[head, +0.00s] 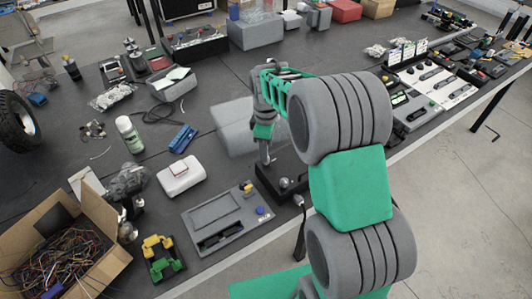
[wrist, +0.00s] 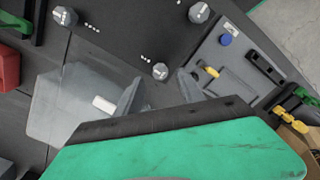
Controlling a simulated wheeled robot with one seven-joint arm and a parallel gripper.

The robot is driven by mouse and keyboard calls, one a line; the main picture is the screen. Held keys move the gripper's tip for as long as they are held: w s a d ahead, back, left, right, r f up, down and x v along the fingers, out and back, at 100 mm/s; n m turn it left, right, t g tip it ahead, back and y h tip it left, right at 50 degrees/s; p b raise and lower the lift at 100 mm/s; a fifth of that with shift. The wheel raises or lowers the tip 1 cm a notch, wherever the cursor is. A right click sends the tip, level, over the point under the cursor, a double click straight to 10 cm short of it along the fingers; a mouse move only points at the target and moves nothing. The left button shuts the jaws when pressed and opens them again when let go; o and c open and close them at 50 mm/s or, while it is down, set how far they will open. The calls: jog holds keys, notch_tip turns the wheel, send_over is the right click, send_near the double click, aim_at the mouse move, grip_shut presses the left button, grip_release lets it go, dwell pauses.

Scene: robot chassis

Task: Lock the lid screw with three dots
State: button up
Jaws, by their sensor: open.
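In the wrist view the dark chassis lid (wrist: 120,50) fills the top middle. A grey faceted screw (wrist: 160,71) sits near its lower edge, with a small group of white dots beside it that looks like three. Two more grey screws show, one at the upper left (wrist: 65,15) and one at the upper right (wrist: 199,12), each near its own dots. My gripper (wrist: 160,84) is open, with one fingertip on either side of the lower screw; I cannot tell whether they touch it. In the head view my gripper (head: 266,158) hangs over the dark chassis (head: 268,185), which my arm partly hides.
A grey panel device (head: 225,220) stands left of the chassis, by the table's front edge. A white case (head: 180,175) and a translucent grey box (head: 232,125) lie behind. A cardboard box of wires (head: 105,225) is at lower left.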

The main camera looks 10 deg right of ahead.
notch_tip(320, 180, down, 4)
jog(key=shift+r, duration=0.15)
grip_shut()
dwell(0.4)
